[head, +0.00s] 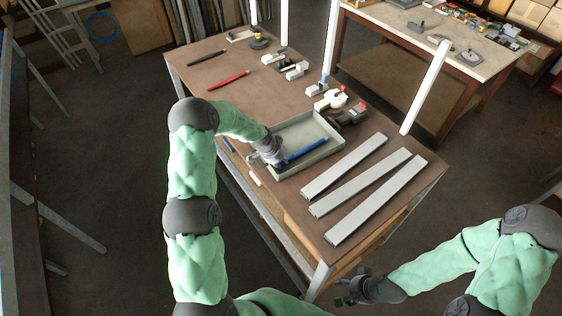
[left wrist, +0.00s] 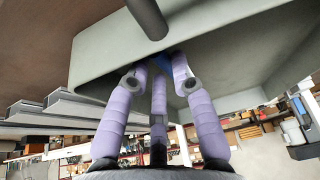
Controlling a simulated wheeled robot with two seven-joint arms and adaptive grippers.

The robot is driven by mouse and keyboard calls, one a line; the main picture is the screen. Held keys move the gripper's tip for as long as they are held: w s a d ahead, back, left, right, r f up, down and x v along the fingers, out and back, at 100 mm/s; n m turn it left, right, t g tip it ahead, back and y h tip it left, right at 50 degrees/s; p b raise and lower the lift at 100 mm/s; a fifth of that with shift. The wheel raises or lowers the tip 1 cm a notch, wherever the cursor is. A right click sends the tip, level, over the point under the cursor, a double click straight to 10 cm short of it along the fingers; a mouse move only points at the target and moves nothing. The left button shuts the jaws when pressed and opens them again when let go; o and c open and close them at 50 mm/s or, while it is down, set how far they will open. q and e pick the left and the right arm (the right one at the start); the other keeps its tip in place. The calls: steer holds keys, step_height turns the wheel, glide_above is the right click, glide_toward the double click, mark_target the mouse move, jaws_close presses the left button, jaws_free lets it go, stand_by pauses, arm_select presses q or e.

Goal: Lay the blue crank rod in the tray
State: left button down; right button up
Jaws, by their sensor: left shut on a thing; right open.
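The blue crank rod (head: 308,149) is over the inside of the grey-green tray (head: 301,132) on the brown table. My left gripper (head: 279,161) is shut on the rod's near left end, at the tray's left side. I cannot tell whether the rod touches the tray floor. In the left wrist view, the purple fingers of my left gripper (left wrist: 164,68) close around a small visible bit of blue, and the tray wall (left wrist: 95,60) is close by. The fingers hide most of the rod there. My right gripper (head: 352,292) is open and empty, low beyond the table's front edge.
Several long grey profiles (head: 360,182) lie right of the tray. A dark clamp-like part (head: 348,115) and small fixtures (head: 295,70) stand behind it. A red rod (head: 228,80) and a black rod (head: 207,58) lie farther back, with bare tabletop around them. White posts rise at the table edges.

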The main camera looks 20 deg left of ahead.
arm_select(q)
steer(key=shift+f, duration=0.15)
steer(key=c, duration=1.3)
jaws_free()
steer(key=shift+c, duration=0.2)
steer(key=shift+a+r, duration=0.1)
steer(key=shift+r, duration=0.4)
steer(key=b+v, duration=0.2)
steer(key=v, duration=0.9)
steer(key=shift+s+r, duration=0.1)
